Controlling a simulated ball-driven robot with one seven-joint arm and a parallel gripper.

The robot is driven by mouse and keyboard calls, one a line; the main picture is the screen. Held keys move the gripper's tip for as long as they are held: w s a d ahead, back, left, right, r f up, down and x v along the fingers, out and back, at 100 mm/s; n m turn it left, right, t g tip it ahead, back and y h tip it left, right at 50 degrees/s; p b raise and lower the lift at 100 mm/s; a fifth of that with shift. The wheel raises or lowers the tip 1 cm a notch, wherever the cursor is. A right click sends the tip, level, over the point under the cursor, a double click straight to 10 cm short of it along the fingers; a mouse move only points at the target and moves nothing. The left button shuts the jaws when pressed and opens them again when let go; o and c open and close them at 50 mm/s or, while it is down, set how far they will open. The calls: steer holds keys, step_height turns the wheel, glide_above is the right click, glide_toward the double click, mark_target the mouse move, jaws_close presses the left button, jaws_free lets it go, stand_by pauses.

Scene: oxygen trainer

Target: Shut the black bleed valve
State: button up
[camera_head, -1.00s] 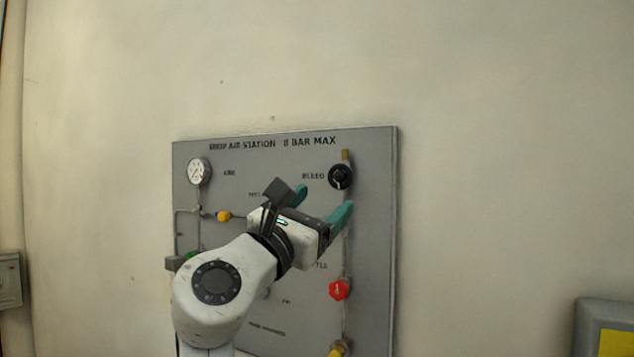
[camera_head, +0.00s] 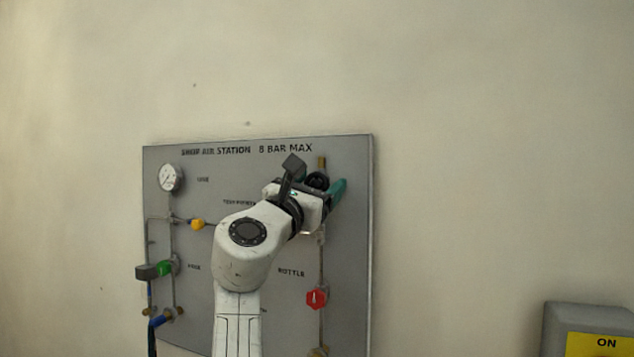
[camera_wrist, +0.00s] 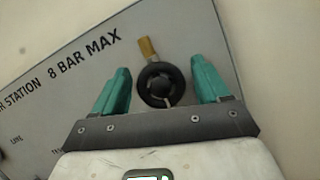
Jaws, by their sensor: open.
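The black bleed valve (camera_wrist: 160,84) is a round knob with a pale pointer line and a brass stub above it, at the panel's upper right. In the head view the bleed valve (camera_head: 318,180) is partly hidden behind my gripper (camera_head: 322,190). In the wrist view my gripper (camera_wrist: 162,88) is open, one teal finger on each side of the knob, with a gap visible on both sides. I cannot tell how deep the fingertips reach relative to the knob.
The grey panel (camera_head: 345,260) carries a gauge (camera_head: 171,178), a yellow knob (camera_head: 197,224), a green valve (camera_head: 165,268) and a red knob (camera_head: 316,298). A grey box with a yellow ON label (camera_head: 605,343) is at lower right. The wall around is bare.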

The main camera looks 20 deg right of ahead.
steer(key=c, duration=1)
steer(key=shift+o, duration=0.2)
